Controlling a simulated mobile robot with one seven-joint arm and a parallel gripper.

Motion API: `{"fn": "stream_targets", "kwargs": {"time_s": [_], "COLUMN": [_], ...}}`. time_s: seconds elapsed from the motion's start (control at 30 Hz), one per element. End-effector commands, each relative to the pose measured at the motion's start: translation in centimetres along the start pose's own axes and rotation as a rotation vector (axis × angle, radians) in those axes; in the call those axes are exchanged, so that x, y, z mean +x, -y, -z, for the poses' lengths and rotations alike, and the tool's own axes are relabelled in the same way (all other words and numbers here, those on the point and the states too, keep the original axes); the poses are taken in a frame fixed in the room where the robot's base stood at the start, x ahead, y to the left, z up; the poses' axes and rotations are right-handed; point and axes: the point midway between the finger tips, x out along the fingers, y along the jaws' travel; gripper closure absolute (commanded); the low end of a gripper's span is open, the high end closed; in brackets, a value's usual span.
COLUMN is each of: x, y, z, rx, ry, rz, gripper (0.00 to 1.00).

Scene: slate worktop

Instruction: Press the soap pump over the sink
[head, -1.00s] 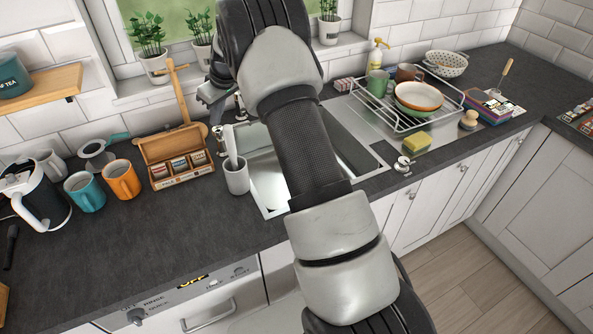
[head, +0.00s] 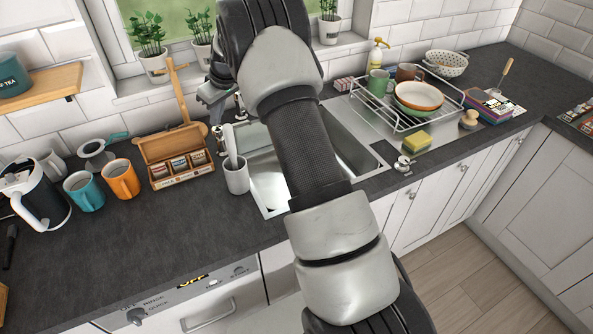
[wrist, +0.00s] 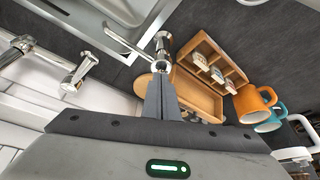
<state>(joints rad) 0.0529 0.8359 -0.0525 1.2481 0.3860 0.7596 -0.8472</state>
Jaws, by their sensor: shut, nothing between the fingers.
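A chrome pump (wrist: 163,46) with a thin spout stands at the sink's edge in the wrist view, its spout reaching over the steel sink (wrist: 128,12). I take it for the soap pump; in the head view it seems to be the small chrome piece (head: 217,134) left of the sink (head: 268,190). My gripper (wrist: 162,78) is shut and empty, its dark fingertips close to the pump and overlapping it in the picture. I cannot tell whether they touch. In the head view my arm hides part of the sink and most of the gripper.
A chrome tap (wrist: 80,72) is left of my fingers in the wrist view. A wooden tea box (head: 178,157), a grey cup (head: 236,179) with a brush and an orange mug (head: 122,180) stand nearby.

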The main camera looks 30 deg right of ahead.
Motion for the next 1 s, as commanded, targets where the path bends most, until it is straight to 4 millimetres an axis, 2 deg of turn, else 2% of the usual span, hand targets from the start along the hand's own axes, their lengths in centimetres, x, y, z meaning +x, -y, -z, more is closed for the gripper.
{"fn": "stream_targets", "kwargs": {"time_s": [0.6,1.0], "x": [2.3,1.5], "y": [0.0,0.0], "z": [-1.0,-0.7], "rx": [0.001,0.001], "ry": [0.001,0.002], "rz": [0.001,0.002], "gripper": [1.0,1.0]}}
